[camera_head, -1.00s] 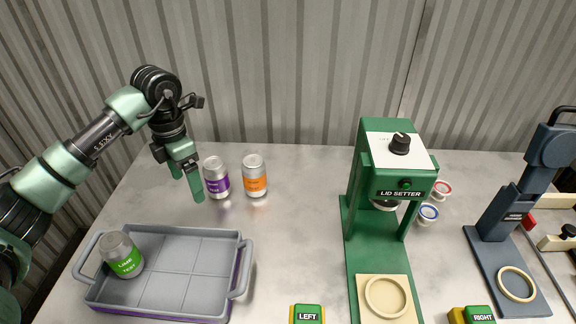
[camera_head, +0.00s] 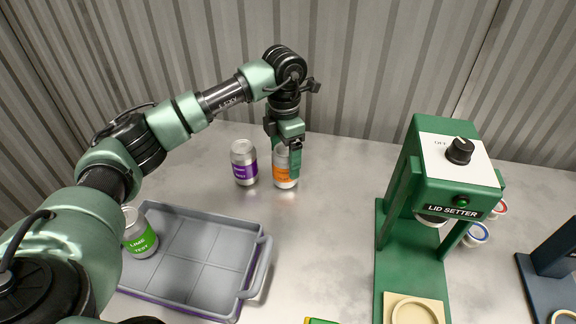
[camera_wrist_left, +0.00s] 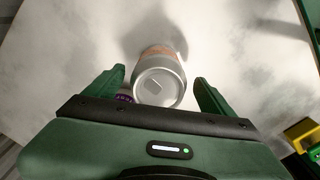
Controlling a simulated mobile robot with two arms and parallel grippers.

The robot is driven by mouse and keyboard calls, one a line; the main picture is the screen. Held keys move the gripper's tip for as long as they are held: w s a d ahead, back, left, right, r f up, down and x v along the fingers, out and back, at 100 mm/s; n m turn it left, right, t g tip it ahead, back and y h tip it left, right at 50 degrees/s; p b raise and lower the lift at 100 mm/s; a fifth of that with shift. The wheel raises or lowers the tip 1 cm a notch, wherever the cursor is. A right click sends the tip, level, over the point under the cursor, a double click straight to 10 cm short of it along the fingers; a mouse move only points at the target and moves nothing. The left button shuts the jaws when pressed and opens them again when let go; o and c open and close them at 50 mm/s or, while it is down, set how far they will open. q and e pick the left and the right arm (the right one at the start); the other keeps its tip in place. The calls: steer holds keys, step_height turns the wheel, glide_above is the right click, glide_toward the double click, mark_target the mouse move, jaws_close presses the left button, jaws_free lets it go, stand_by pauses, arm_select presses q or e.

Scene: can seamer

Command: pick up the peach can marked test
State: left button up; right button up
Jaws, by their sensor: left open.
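The can with the orange label, which I take as the peach can (camera_head: 281,178), stands upright on the table at the back. Its label text is mostly hidden by my gripper. My left gripper (camera_head: 291,160) points down at this can, with a finger in front of it. In the left wrist view the peach can (camera_wrist_left: 158,82) shows its silver top between the two spread fingers (camera_wrist_left: 160,90), with gaps on both sides. The left gripper is open and not closed on it. My right gripper is not in view.
A purple-label can (camera_head: 244,163) stands close left of the peach can. A grey tray (camera_head: 262,262) at front left holds a lime can (camera_head: 138,236). The green lid setter (camera_head: 410,190) stands to the right, with lids (camera_head: 477,233) beside it.

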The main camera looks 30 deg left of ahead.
mark_target(285, 170)
arm_select(q)
step_height(285, 170, down, 6)
steer(key=shift+r+p, duration=0.25)
steer(key=shift+p, duration=0.35)
steer(key=shift+c, duration=0.2)
steer(key=c, duration=1.5)
steer(key=shift+w, duration=0.1)
jaws_close()
steer(key=shift+r, duration=0.15)
